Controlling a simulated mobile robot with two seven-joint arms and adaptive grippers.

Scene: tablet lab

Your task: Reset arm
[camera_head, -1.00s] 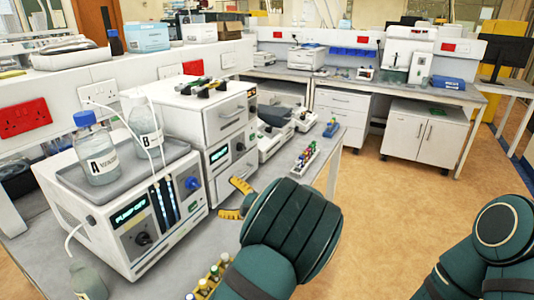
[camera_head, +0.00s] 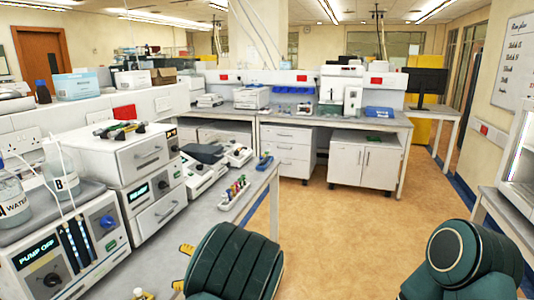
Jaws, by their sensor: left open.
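My left gripper (camera_head: 182,267) shows at the lower left of centre. Its two yellow fingertips stick out past the left side of my dark green left arm and stand apart. It is open, and I see nothing between the fingers. It appears over or in front of the grey bench; its height above the top cannot be told. My right arm, also dark green, bends at the lower right. The right gripper is out of the picture.
A pump unit (camera_head: 62,240) with bottles stands on the bench at left, beside stacked white drawer units (camera_head: 140,157). A rack of coloured vials (camera_head: 233,193) sits near the bench edge. A back bench (camera_head: 300,118) runs behind. The tan floor (camera_head: 335,220) in the middle is clear.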

